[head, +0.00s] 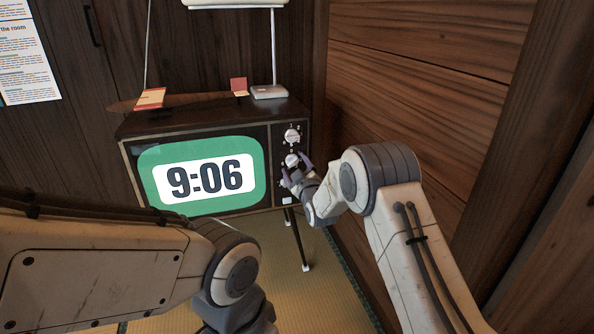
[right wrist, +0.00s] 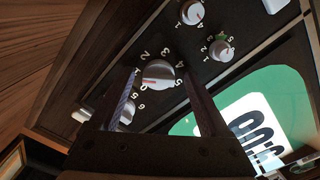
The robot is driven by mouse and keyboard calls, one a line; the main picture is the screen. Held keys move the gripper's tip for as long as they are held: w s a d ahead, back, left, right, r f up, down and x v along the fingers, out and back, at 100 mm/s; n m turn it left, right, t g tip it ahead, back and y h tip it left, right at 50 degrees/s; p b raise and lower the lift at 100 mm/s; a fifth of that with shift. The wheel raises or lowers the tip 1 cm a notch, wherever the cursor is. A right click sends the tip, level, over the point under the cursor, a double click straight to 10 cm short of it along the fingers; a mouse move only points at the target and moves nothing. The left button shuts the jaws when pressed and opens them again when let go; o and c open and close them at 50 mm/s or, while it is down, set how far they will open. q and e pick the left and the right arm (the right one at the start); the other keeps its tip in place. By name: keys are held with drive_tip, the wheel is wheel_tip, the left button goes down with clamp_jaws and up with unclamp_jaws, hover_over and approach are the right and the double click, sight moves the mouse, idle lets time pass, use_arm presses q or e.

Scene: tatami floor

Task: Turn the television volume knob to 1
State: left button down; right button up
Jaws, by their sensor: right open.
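The television (head: 262,142) stands against the dark wall, its screen showing 9:06. White knobs run down its panel, an upper one (head: 292,135) and a lower one (head: 292,160). My right gripper (head: 294,165) is at the lower knob, fingers open on either side. In the right wrist view a numbered knob (right wrist: 161,74) lies between the open fingertips of the gripper (right wrist: 161,77). Its red mark points left, near the 0. I cannot tell whether the fingers touch it. No label naming volume is readable. My left arm shows, but its gripper is out of the picture.
Another (right wrist: 127,111) is partly hidden behind a finger. A lamp (head: 270,92) and cards (head: 150,98) stand on the television. A wooden wall (head: 420,105) is close on the right.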

drive_tip(key=p+v, duration=0.3)
drive_tip(key=v, duration=0.7)
drive_tip(key=shift+s, duration=0.15)
drive_tip(key=s+a+r+m+g+p, duration=0.1)
drive_tip(key=s+a+r+g+p, duration=0.15)
drive_tip(key=s+g, duration=0.45)
drive_tip(key=s+a+r+m+g+p, duration=0.15)
drive_tip(key=s+a, duration=0.25)
drive_tip(key=s, duration=0.7)
drive_tip(key=s+d+r+g+h+p, duration=0.1)
drive_tip(key=s+d+g, duration=0.15)
drive_tip(key=s, duration=0.65)
drive_tip(key=s+d+r+m+g+h, duration=0.1)
drive_tip(key=s+d+r+g, duration=0.15)
drive_tip(key=s, duration=0.55)
drive_tip(key=s+d+r+g+h+p, duration=0.15)
drive_tip(key=s+g, duration=0.25)
drive_tip(key=s, duration=0.5)
wheel_tip(320, 180, up, 37)
drive_tip(key=p, duration=3.7)
drive_tip(key=shift+s+d, duration=0.2)
drive_tip(key=shift+d, duration=0.2)
